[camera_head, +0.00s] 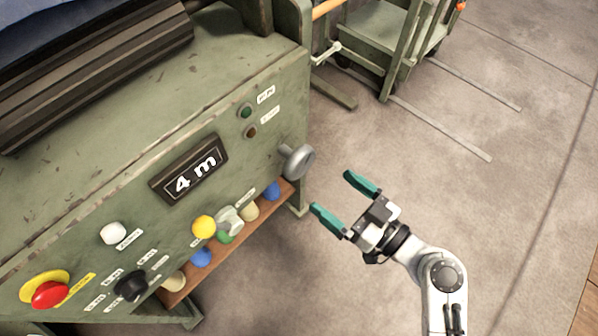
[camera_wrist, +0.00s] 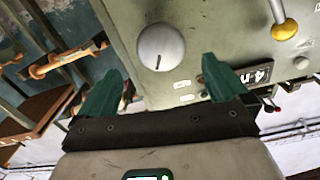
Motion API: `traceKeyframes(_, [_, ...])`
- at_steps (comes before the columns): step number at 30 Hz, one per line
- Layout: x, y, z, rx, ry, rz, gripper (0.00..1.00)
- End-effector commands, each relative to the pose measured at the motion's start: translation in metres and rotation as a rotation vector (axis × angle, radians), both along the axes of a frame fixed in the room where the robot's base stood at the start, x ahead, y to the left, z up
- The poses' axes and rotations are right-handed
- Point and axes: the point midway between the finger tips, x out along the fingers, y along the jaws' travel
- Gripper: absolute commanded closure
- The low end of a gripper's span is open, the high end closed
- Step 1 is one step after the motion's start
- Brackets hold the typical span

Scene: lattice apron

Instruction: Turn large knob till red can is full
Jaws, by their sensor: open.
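The large grey round knob (camera_head: 297,160) sticks out from the right end of the green machine panel. In the wrist view the knob (camera_wrist: 160,46) shows face-on, with a short dark line on its face. It lies beyond and between my fingertips. My gripper (camera_head: 331,191) has two teal fingers spread apart, with nothing between them. It is to the lower right of the knob in the head view, apart from it. The open fingers also show in the wrist view (camera_wrist: 160,72). I can make out no red can in either view.
A wooden shelf (camera_head: 180,291) with coloured items runs below. A green cart (camera_head: 385,30) stands behind. The floor at right is clear.

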Motion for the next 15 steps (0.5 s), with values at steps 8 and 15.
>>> traceKeyframes(8, [0.017,0.019,0.001,0.019,-0.021,-0.006,0.0])
traceKeyframes(15, [0.044,0.054,0.001,0.019,-0.019,-0.004,0.0])
